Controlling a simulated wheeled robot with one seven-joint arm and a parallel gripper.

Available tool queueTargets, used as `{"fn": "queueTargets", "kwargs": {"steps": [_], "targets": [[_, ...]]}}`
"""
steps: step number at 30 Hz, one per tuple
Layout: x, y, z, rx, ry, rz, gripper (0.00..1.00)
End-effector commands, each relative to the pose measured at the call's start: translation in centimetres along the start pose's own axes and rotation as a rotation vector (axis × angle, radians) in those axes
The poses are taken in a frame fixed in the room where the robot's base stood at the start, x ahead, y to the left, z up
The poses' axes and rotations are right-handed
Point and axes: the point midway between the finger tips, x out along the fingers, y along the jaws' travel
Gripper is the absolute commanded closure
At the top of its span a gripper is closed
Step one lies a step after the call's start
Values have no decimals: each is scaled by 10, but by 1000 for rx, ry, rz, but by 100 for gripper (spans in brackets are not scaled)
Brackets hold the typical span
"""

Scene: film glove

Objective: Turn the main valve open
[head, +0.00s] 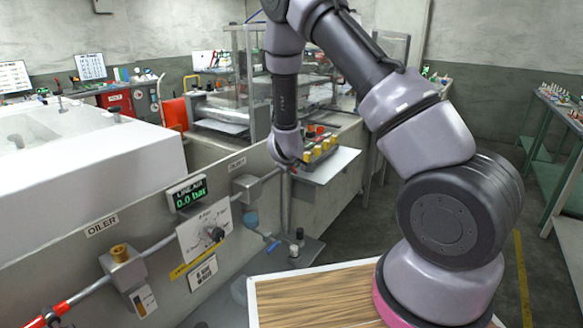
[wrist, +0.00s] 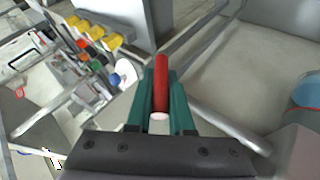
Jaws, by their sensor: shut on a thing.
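My gripper (wrist: 162,78) is shut on a red handle (wrist: 161,66) in the wrist view. The red handle stands between the two teal fingers, and its pale end shows near the palm. In the head view my wrist reaches down to the pipe by the grey wall panel; the fingers are mostly hidden behind it. The valve body is hidden or too small to tell. A pressure display (head: 187,193) on the panel reads 0.0 bar.
A blue lever (head: 272,247) is below my wrist. Yellow-topped parts (head: 320,150) stand on a shelf just right of it. A wooden top (head: 320,300) lies in front.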

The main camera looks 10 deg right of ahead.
Motion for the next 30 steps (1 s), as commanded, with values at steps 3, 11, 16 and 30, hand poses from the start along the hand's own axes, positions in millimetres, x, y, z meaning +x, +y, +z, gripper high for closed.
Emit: {"fn": "queueTargets", "kwargs": {"steps": [3,11,16,30], "targets": [[0,-6,1,-51,22,102,100],[0,-14,3,-146,72,328,100],[2,-18,5,-204,102,472,100],[7,-24,9,-317,163,760,100]]}}
